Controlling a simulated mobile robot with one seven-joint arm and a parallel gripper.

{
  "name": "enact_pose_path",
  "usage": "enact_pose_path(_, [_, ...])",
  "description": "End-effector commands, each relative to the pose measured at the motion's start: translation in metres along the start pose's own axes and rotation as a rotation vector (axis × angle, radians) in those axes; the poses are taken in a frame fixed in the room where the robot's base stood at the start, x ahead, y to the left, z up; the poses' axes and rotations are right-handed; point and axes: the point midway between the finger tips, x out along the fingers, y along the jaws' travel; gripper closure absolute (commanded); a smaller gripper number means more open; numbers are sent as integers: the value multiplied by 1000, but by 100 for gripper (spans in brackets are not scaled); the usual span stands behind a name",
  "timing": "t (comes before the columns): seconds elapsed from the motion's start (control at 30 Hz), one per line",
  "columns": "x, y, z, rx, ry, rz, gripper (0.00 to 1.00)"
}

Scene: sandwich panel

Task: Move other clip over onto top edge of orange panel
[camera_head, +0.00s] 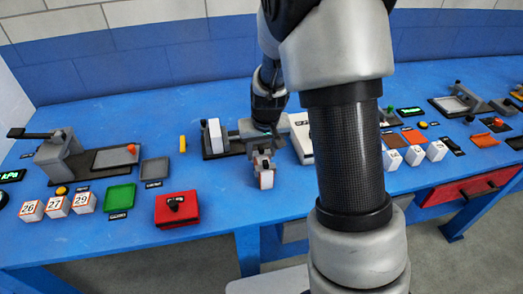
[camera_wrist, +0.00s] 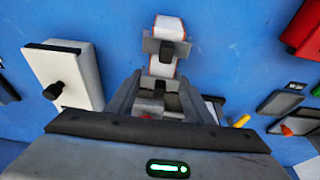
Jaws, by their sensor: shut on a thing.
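The panel (camera_head: 267,181) is a narrow white block with orange edges, standing on the blue table in front of my gripper. In the wrist view the panel (camera_wrist: 162,68) runs away from my fingers. One grey clip with a black middle (camera_wrist: 166,48) sits across its far part. My gripper (camera_wrist: 160,88) is shut on the other clip (camera_wrist: 159,84), also grey and black, close to the panel's near end. The head view shows my gripper (camera_head: 262,150) low over the table, just behind the panel. Whether the held clip touches the panel is hidden by my fingers.
A dark fixture with a white block (camera_head: 214,135) stands just left of my gripper. A white box with a black knob (camera_wrist: 65,75) is close by. A red box (camera_head: 176,209), a green tray (camera_head: 118,197) and numbered cubes (camera_head: 57,206) lie left. Bare table lies around the panel.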

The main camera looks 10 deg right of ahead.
Motion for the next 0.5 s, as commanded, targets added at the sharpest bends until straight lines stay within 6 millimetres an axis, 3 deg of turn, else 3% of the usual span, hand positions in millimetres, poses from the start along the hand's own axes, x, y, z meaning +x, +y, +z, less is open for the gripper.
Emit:
enact_pose_path(0.33, [0, 0, 0, -1, 0, 0, 76])
enact_pose_path(0.37, [0, 0, 0, -1, 0, 0, 48])
enact_pose_path(0.47, [0, 0, 0, -1, 0, 0, 32])
enact_pose_path(0.5, [0, 0, 0, -1, 0, 0, 32])
